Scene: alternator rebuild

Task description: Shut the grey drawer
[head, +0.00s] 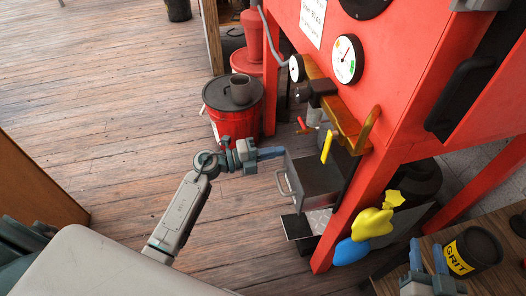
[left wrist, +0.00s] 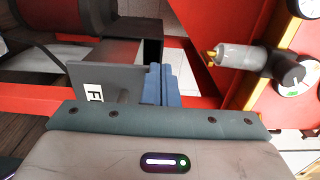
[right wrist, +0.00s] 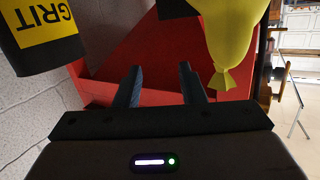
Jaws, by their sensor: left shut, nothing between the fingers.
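The grey drawer (head: 318,178) sticks out from under the red cabinet in the head view, with its pale bar handle (head: 283,184) facing left. In the left wrist view its grey front panel (left wrist: 112,75) bears a partly visible white label. My left gripper (head: 272,153) is shut and empty, its blue fingertips close to the drawer's upper front edge. They also show in the left wrist view (left wrist: 161,84), beside the panel. I cannot tell whether they touch it. My right gripper (head: 428,258) is open and empty, fingers apart in the right wrist view (right wrist: 157,85).
The red cabinet (head: 385,100) stands behind the drawer, with gauges, a brass pipe and a yellow lever (head: 327,147). A red bucket (head: 233,105) stands to the left.

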